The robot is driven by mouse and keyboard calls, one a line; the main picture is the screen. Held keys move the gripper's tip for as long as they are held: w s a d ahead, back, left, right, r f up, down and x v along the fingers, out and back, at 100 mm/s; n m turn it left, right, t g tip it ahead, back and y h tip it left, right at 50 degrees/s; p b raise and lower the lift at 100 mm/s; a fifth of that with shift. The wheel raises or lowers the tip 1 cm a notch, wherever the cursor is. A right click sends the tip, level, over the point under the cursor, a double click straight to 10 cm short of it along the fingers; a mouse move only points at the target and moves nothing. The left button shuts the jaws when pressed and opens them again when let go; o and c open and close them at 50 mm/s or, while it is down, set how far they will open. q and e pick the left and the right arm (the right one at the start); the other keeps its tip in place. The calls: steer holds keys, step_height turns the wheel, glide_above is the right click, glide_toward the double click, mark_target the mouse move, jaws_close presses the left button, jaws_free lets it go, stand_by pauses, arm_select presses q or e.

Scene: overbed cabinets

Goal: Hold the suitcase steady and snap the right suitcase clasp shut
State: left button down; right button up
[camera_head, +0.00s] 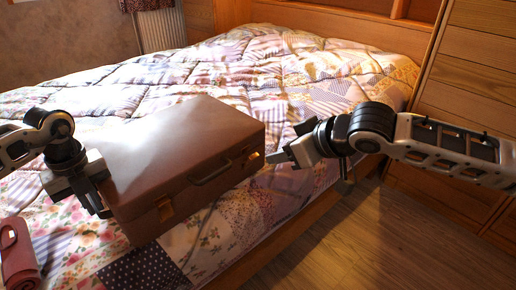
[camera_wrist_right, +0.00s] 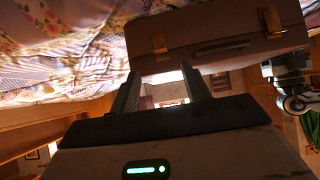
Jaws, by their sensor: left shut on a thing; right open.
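The brown suitcase (camera_head: 175,140) lies flat on the bed with its lid down. Its front has a dark handle (camera_head: 211,174), a left clasp (camera_head: 165,208) and a right clasp (camera_head: 254,157), both brass coloured. My left gripper (camera_head: 98,196) is shut on the suitcase's left edge. My right gripper (camera_head: 277,158) is open and empty, just right of the right clasp. In the right wrist view the suitcase (camera_wrist_right: 200,25) appears upside down, with the right clasp (camera_wrist_right: 159,41) just beyond my spread fingers (camera_wrist_right: 163,85). I cannot tell whether the right clasp is latched.
A patchwork quilt (camera_head: 290,75) covers the bed. A rolled reddish cloth (camera_head: 18,255) lies at the lower left. The wooden bed edge (camera_head: 290,235) runs below my right arm, with open floor (camera_head: 370,240) beyond. Wooden drawers (camera_head: 480,70) stand at the right.

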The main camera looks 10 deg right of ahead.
steer(key=t+y, duration=0.4)
steer(key=t, duration=0.3)
glide_toward(256, 158)
steer(key=x, duration=0.9)
